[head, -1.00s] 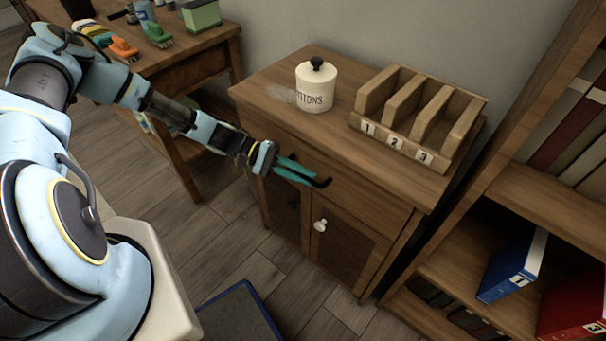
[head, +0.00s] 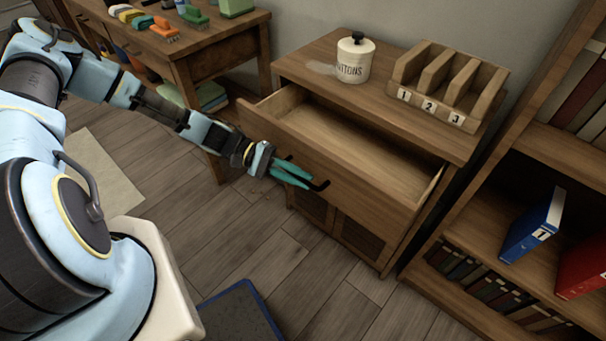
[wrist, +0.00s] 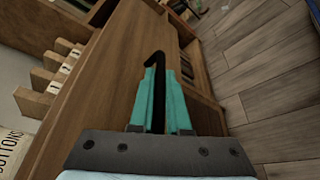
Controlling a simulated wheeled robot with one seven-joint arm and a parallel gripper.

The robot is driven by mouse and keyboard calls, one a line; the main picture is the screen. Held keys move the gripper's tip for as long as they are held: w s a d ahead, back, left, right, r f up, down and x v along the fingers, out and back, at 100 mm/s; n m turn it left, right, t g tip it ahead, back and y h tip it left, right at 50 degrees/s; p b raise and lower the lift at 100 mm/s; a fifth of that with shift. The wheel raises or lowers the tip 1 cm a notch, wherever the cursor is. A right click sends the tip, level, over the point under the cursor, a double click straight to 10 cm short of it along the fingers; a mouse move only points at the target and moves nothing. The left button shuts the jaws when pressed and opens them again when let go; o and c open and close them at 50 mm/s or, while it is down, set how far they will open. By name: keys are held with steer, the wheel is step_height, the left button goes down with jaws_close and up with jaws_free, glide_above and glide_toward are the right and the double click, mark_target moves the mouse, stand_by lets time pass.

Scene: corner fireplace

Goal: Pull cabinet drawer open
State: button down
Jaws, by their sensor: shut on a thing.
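The wooden cabinet (head: 312,48) stands against the wall. Its top drawer (head: 375,160) is pulled well out, and the inside that shows is bare wood. My gripper (head: 308,181), with teal fingers, is at the drawer front and shut on the black drawer handle (head: 322,186). In the wrist view the handle (wrist: 158,62) runs between the teal fingers, its hooked end showing beyond the tips. The drawer front (wrist: 108,75) fills the middle of that view. The cabinet doors below are partly hidden by the drawer.
A cream jar (head: 353,62) and a wooden slotted holder (head: 445,85) numbered 1, 2, 3 stand on the cabinet top. A bookshelf (head: 490,195) with binders is close on the right. A workbench (head: 225,35) with brushes stands at the left. A blue-edged mat (head: 240,315) lies on the floor.

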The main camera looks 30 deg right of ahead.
steer(key=c, duration=0.9)
jaws_free()
steer(key=shift+w, duration=0.1)
steer(key=b+v, duration=0.2)
steer(key=v, duration=0.8)
steer(key=shift+w+a+r, duration=0.15)
steer(key=shift+w+a, duration=0.05)
steer(key=shift+w, duration=0.1)
steer(key=w+a+r+n+t+y+p, duration=0.1)
steer(key=a+r+t+y, duration=0.2)
steer(key=a+r+t, duration=0.2)
steer(key=w+a+r+n+t+y+p, duration=0.1)
steer(key=a+r+t, duration=0.3)
steer(key=a+r, duration=0.7)
steer(key=w+a+r+n+t+y+p, duration=0.1)
steer(key=w+a+r+t+y+p, duration=0.1)
steer(key=a+r, duration=0.6)
steer(key=shift+w+a+n+t+y+p, duration=0.25)
steer(key=shift+a+t+y, duration=0.4)
steer(key=shift+a+t, duration=0.2)
steer(key=shift+w+a+n+t+y+p, duration=0.2)
steer(key=shift+a+t+y, duration=0.5)
steer(key=shift+t, duration=0.25)
